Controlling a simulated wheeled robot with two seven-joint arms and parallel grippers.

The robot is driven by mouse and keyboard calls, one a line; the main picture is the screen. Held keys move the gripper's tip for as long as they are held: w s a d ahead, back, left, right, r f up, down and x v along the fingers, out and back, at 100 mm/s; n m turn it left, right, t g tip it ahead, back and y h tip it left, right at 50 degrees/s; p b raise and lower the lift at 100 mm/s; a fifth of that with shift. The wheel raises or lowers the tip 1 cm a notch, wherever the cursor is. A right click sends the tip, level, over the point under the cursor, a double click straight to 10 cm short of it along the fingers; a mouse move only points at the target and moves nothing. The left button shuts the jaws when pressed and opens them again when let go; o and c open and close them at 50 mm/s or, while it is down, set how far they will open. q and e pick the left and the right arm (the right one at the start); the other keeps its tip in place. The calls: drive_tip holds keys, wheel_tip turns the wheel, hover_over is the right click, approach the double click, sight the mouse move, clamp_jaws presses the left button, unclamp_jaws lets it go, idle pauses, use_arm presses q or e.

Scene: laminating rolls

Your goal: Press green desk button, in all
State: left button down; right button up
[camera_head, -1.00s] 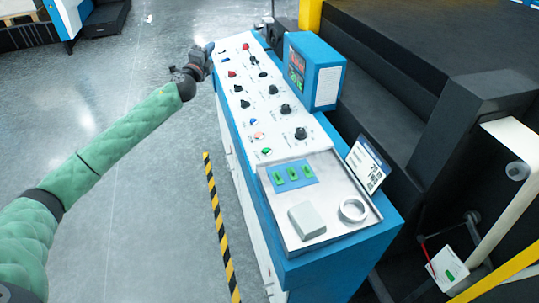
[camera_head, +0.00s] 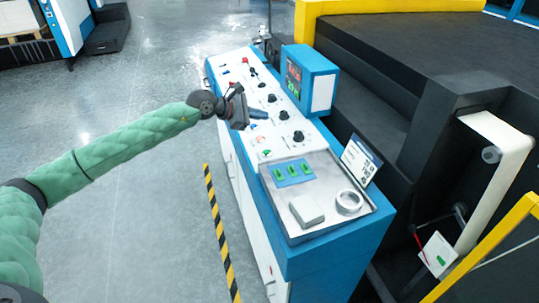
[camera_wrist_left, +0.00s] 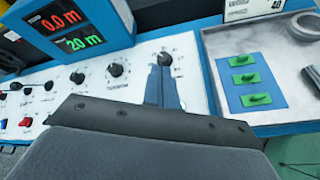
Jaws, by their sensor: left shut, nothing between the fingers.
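The white sloped control panel (camera_head: 235,67) of the blue desk carries several knobs and coloured buttons. A small green button (camera_head: 266,153) sits near its front end, just before the metal tray. My left gripper (camera_head: 264,115) is over the panel, behind that button in the head view, with its fingers pointing right. In the wrist view the shut, empty fingers (camera_wrist_left: 162,70) point toward a black knob (camera_wrist_left: 165,58). My right gripper is not in view.
The metal tray (camera_head: 328,222) holds a blue plate with green switches (camera_head: 293,172), a grey box (camera_head: 306,211) and a ring (camera_head: 349,203). A display box (camera_head: 311,78) stands at the panel's back edge. A card (camera_head: 361,160) leans beside the tray. Open floor lies left.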

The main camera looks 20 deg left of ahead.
sight(267, 152)
use_arm(q)
drive_tip(key=f+m, duration=0.1)
drive_tip(key=f+m+g, duration=0.1)
drive_tip(key=a+f+m+y, duration=0.1)
drive_tip(key=shift+s+a, duration=0.1)
drive_tip(key=shift+s, duration=0.3)
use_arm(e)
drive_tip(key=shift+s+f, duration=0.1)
use_arm(q)
drive_tip(key=shift+w+f, duration=0.1)
drive_tip(key=shift+f, duration=0.05)
